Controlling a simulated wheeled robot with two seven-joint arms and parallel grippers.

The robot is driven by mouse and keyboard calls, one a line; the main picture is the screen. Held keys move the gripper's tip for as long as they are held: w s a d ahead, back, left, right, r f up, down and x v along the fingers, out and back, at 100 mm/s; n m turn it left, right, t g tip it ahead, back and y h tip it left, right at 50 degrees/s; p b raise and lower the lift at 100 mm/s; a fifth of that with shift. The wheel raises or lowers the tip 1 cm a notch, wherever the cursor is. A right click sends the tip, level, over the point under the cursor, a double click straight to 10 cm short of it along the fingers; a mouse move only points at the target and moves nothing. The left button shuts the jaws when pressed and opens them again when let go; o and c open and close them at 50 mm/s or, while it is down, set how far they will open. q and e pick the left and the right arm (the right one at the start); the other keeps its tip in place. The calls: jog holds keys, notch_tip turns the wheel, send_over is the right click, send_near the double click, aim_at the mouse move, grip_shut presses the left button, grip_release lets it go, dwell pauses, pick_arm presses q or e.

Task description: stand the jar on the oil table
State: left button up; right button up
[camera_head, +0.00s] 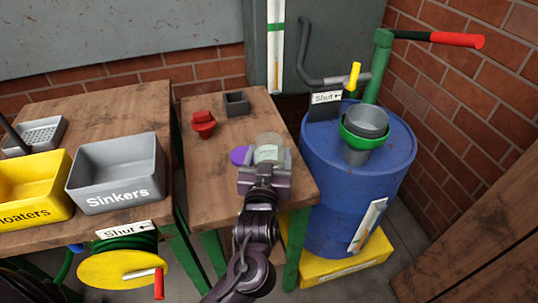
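A clear jar (270,147) with a pale label stands upright in the picture over the right part of the small wooden table (215,170), the one beside the blue drum. A flat purple disc (238,155) shows just left of the jar.
A red funnel-like piece (203,123) and a dark square cup (237,103) stand at the table's back. The blue drum (325,165) with a green-rimmed funnel (365,128) stands close right. Yellow and grey bins (115,172) fill the left table. The small table's front left is clear.

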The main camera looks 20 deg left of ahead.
pick_arm(q)
jog(key=o, duration=0.3)
jog(key=shift+r, duration=0.1)
jog(key=shift+s+r, duration=0.1)
jog(key=shift+s, duration=0.1)
jog(key=p+v, duration=0.4)
jog(key=v, duration=0.7)
jog(key=shift+s+p, duration=0.3)
jog(key=shift+p, duration=0.05)
pick_arm(e)
jog(key=s+d+f, duration=0.1)
jog(key=s+f, duration=0.2)
jog(key=s, duration=0.6)
jog(key=shift+d+f, duration=0.2)
jog(key=shift+d, duration=0.2)
